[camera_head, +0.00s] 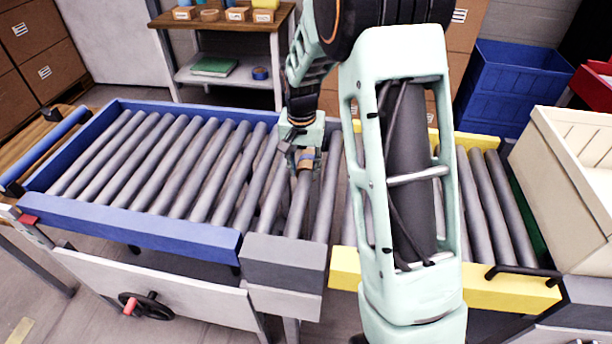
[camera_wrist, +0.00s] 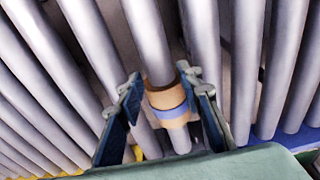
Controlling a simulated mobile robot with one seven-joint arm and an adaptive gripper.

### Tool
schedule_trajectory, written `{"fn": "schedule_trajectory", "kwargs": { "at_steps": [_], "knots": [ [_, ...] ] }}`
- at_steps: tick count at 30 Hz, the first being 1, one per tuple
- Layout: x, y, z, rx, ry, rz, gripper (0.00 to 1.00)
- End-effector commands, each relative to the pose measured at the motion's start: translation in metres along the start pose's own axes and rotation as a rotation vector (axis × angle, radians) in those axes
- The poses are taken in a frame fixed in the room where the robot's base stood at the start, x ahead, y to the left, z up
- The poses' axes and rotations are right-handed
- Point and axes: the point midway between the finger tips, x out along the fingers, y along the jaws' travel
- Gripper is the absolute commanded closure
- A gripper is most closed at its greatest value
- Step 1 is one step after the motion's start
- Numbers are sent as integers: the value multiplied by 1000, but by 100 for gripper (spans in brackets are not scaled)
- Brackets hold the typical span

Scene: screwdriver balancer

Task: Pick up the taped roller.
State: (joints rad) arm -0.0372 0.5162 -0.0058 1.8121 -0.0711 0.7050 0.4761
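The taped roller (camera_wrist: 150,45) is a grey conveyor roller with a tan and blue-violet band of tape (camera_wrist: 168,105) around it. In the head view, the taped roller (camera_head: 297,205) lies in the middle section of the conveyor, with its tape (camera_head: 306,158) partly covered by my gripper (camera_head: 303,160). In the wrist view, my gripper (camera_wrist: 165,97) is open, with one finger on each side of the taped part. The right finger is very close to the tape; whether it touches I cannot tell. A small gap shows at the left finger.
Grey rollers lie close on both sides. A blue side rail (camera_head: 130,232) runs at the left and a yellow rail (camera_head: 480,292) at the right. A cream crate (camera_head: 565,190) stands at the right end. A blue bin (camera_head: 510,85) and a shelf table (camera_head: 230,22) stand behind.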

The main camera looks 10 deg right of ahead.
Motion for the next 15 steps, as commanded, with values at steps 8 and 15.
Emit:
{"fn": "schedule_trajectory", "kwargs": {
  "at_steps": [8, 15],
  "knots": [
    [33, 2, 1, 1, -3, 2, 67],
    [52, 2, 0, 0, 1, 0, 67]
  ]
}}
